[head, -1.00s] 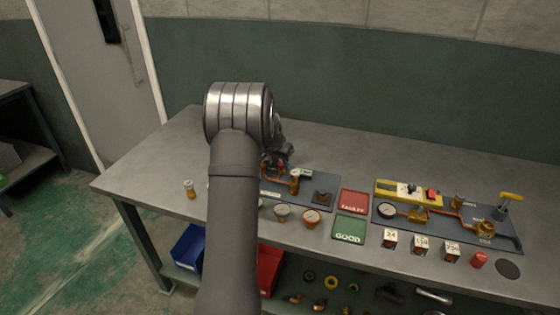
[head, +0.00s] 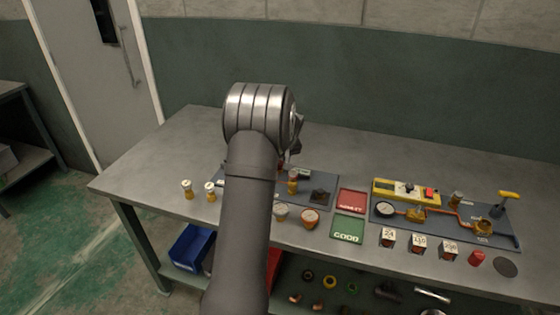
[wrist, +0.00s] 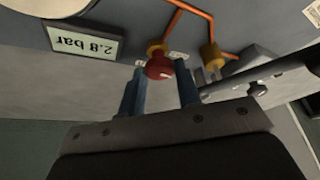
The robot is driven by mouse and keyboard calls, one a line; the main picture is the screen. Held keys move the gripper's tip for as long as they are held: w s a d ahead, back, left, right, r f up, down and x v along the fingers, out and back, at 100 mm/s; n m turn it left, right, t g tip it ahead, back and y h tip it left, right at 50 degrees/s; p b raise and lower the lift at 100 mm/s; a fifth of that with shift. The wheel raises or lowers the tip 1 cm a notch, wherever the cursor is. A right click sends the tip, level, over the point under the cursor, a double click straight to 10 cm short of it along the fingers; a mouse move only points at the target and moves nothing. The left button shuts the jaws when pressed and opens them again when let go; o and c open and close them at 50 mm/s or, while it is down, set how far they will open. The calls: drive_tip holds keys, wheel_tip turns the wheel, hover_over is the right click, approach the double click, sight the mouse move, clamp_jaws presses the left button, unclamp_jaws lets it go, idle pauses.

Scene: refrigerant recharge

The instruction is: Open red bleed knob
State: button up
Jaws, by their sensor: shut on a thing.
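In the wrist view, the red bleed knob (wrist: 158,66) sits on a brass fitting on an orange pipe. The two blue-grey fingers of my gripper (wrist: 159,70) stand on either side of the knob, shut on it. A display (wrist: 88,40) beside it reads 2.8 bar, upside down in this view.
A second brass fitting (wrist: 212,55) and a grey metal bar (wrist: 250,80) lie close to the knob. Small yellow-brown bottles (head: 187,189) stand at the bench's left. Red (head: 353,201) and green (head: 347,228) trays and a second board (head: 450,232) lie to the right.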

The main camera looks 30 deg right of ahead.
drive_tip(key=shift+d+n+y, duration=0.1)
drive_tip(key=shift+n+y, duration=0.2)
drive_tip(key=shift+n, duration=0.3)
drive_tip(key=o, duration=1)
drive_tip(key=shift+c, duration=0.2)
drive_tip(key=v, duration=1.7)
drive_tip(key=shift+r, duration=0.25)
drive_tip(key=shift+f, duration=0.1)
drive_tip(key=x, duration=1.7)
drive_tip(key=shift+f, duration=0.15)
